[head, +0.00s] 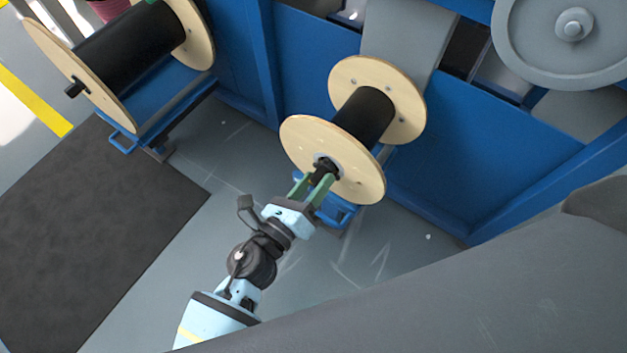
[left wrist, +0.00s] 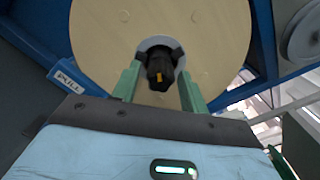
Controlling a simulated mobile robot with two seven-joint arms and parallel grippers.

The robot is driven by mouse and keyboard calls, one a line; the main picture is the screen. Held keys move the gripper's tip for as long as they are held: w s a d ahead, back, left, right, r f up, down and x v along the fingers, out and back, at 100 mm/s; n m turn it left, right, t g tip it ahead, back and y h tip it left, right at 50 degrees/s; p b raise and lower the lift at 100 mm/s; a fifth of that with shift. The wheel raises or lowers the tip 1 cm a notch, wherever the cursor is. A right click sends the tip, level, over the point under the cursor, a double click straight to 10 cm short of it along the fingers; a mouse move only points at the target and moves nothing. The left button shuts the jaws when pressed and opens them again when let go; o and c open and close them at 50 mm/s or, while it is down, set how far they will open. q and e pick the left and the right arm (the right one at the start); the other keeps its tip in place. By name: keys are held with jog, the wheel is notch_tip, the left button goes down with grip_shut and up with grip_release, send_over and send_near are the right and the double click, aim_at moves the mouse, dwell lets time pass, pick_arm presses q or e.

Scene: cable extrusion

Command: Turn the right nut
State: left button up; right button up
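The right nut (left wrist: 160,68) is a black knob with an orange mark at the hub of the right spool. The right spool (head: 293,138) has pale wooden flanges and a black wound core. My left gripper (head: 315,182) is at the spool's front flange, with its green fingers pointing at the hub. In the left wrist view, the left gripper's fingers (left wrist: 160,84) stand on either side of the nut with narrow gaps, so it looks open around it. The nut is partly hidden by the fingers in the head view. My right gripper is not in view.
A second spool (head: 57,63) with a black nut (head: 74,88) stands on a blue stand at the upper left. A blue machine frame (head: 300,60) runs behind the right spool, with a grey wheel (head: 520,50) at the upper right. A dark mat (head: 90,220) lies on the left floor.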

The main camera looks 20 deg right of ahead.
pick_arm(q)
jog(key=shift+o, duration=0.3)
jog(key=shift+s+a, duration=0.15)
jog(key=shift+a, duration=0.1)
jog(key=p+v, duration=0.1)
jog(key=v, duration=0.6)
jog(key=shift+a, duration=0.1)
jog(key=shift+s, duration=0.1)
